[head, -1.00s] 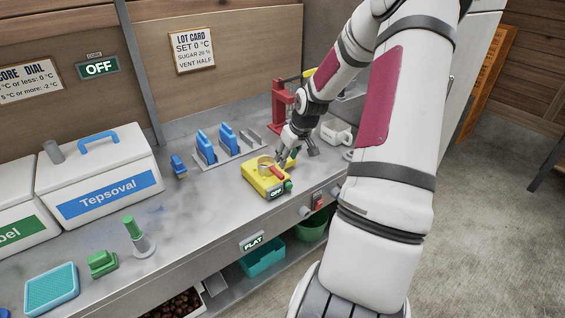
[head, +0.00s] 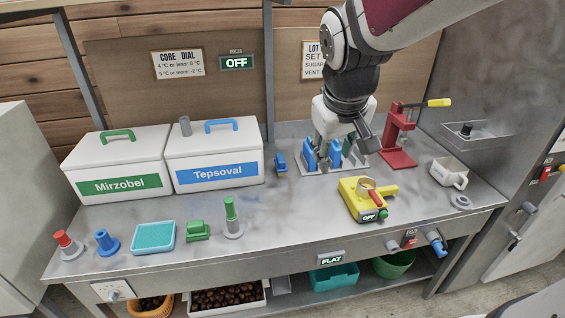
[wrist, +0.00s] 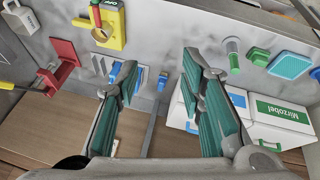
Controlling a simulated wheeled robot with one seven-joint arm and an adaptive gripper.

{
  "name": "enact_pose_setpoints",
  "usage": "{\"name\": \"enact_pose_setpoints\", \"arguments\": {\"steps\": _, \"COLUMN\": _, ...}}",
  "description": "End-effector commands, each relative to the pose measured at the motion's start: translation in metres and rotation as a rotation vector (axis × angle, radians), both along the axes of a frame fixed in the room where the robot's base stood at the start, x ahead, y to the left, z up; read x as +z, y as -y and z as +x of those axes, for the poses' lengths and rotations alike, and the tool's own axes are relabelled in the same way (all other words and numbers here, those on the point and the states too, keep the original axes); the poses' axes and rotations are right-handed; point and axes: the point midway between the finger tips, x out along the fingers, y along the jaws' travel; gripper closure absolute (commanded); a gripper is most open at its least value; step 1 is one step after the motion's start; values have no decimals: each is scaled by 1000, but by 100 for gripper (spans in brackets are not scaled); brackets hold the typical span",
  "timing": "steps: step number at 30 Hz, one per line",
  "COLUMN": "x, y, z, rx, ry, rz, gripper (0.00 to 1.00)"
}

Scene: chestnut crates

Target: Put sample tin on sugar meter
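The yellow sugar meter (head: 352,200) stands on the metal bench, its small display reading OFF. The meter also shows at the top left of the wrist view (wrist: 116,30). My gripper (head: 334,150) is behind and left of the meter, apart from it, over the rack with the blue pieces. In the wrist view its teal fingers (wrist: 158,72) are spread wide with nothing between them.
A grey rack (head: 335,168) holds upright blue pieces (head: 309,154) close to my fingers. A red press (head: 398,140) with a yellow handle stands right of it. A white cup (head: 447,172) is at the right. Two lidded boxes, Mirzobel (head: 88,185) and Tepsoval (head: 190,175), stand left.

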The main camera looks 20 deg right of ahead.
Motion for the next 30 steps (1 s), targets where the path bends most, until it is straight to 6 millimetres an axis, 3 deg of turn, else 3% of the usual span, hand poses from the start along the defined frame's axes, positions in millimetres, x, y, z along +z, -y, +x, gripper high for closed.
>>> {"name": "enact_pose_setpoints", "arguments": {"steps": 1, "x": 12, "y": -20, "z": -14, "rx": 19, "ry": 28, "rz": 9, "gripper": 64}}
{"name": "enact_pose_setpoints", "arguments": {"steps": 6, "x": 31, "y": -68, "z": -61, "rx": 55, "ry": 90, "rz": 80, "gripper": 64}}
{"name": "enact_pose_setpoints", "arguments": {"steps": 13, "x": 36, "y": -100, "z": -104, "rx": 99, "ry": 131, "rz": 179, "gripper": 64}}
{"name": "enact_pose_setpoints", "arguments": {"steps": 25, "x": 35, "y": -105, "z": -112, "rx": 106, "ry": 134, "rz": 199, "gripper": 64}}
{"name": "enact_pose_setpoints", "arguments": {"steps": 30, "x": 21, "y": -105, "z": -96, "rx": 106, "ry": 134, "rz": 199, "gripper": 64}}
